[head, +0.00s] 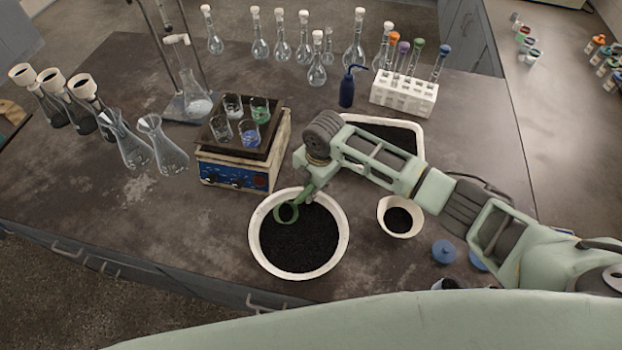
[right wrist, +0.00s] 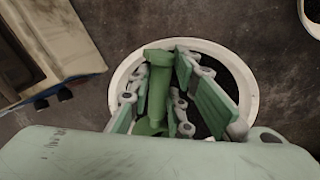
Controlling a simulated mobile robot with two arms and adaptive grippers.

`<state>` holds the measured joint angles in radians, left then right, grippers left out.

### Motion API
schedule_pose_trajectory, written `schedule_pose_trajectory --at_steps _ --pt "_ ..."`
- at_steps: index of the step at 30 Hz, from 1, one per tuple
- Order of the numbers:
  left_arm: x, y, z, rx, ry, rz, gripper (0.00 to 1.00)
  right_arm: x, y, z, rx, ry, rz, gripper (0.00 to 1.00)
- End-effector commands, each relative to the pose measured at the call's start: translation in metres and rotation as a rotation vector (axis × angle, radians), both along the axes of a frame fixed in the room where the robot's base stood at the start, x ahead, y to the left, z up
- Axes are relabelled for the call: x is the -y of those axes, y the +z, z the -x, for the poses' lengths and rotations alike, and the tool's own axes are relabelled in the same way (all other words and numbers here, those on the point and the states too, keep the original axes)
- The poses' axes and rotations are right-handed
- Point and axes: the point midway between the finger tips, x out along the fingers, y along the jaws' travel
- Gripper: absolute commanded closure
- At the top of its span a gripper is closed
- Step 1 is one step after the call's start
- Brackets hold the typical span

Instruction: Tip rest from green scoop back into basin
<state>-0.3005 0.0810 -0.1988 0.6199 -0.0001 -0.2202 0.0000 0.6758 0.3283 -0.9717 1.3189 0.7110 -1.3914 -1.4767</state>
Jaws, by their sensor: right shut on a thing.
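The white basin (head: 343,240) stands near the front edge of the bench and holds a bed of black grains. My right gripper (head: 306,186) is over the basin's back rim, shut on the handle of the green scoop (head: 287,212). The scoop's round green rim shows over the grains at the back left inside the basin. I cannot tell whether grains are in it. In the right wrist view the scoop's handle (right wrist: 158,88) stands between my fingers, with the basin's rim (right wrist: 247,80) behind. My left gripper is not in view.
A hotplate (head: 240,165) with several small beakers stands left of the basin. A white bowl (head: 401,232) of black grains is to its right, and a white tray (head: 420,137) of dark material lies under my right arm.

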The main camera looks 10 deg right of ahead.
Motion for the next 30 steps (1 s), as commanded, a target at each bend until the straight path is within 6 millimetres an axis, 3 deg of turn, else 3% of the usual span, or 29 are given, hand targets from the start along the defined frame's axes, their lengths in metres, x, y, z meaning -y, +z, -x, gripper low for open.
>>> schedule_pose_trajectory --at_steps 7,30 --pt "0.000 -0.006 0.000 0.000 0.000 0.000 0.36 0.006 -0.003 0.008 0.213 -0.001 -0.171 1.00" --pt "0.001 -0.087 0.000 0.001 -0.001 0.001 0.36 0.013 -0.012 0.016 0.593 0.000 -0.472 1.00"
